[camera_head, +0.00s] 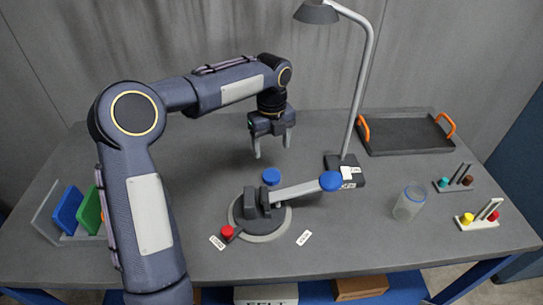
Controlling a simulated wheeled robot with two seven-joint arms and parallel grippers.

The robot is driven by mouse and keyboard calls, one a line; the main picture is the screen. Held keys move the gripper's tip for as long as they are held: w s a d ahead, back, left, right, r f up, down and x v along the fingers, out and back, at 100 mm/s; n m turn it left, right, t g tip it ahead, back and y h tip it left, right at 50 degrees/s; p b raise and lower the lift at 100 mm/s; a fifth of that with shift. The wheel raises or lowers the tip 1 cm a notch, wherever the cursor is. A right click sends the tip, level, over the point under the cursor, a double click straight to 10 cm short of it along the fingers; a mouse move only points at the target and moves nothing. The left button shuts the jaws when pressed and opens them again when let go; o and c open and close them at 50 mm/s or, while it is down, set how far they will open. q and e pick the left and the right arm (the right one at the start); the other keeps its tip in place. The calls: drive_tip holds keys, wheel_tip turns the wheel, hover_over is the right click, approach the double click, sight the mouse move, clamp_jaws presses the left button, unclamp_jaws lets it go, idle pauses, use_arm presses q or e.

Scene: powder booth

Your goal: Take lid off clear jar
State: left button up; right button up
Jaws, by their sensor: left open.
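The clear jar (406,209) stands upright on the right half of the table. My right gripper is out of view.
A clamp-like device (262,222) with a blue-ended lever, a blue disc (271,176) and a red knob (227,232) stands below my left gripper. A lamp (348,170), a grey tray (405,134) and peg stands (478,218) surround the jar. Coloured panels (68,210) stand left.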

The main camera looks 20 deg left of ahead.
use_arm(q)
drive_tip(key=s+a+r+n+t, duration=0.1)
drive_tip(key=s+r+n, duration=0.2)
drive_tip(key=s+n, duration=0.35)
drive_tip(key=s+r+n+t, duration=0.1)
drive_tip(key=s+r+n, duration=0.35)
drive_tip(key=s, duration=0.35)
drive_tip(key=s+d+f+n+t+h, duration=0.1)
drive_tip(key=s+f+n+h, duration=0.1)
drive_tip(key=s+n, duration=0.6)
drive_tip(key=s+d+f+n+t+h, duration=0.1)
drive_tip(key=s+d+f+n+t, duration=0.1)
drive_tip(key=s+f+n, duration=0.2)
drive_tip(key=s+n, duration=0.3)
drive_tip(key=n, duration=0.2)
drive_tip(key=shift+s+f+t+h, duration=0.2)
drive_tip(key=shift+s+t+h, duration=0.1)
drive_tip(key=shift+s+h, duration=0.1)
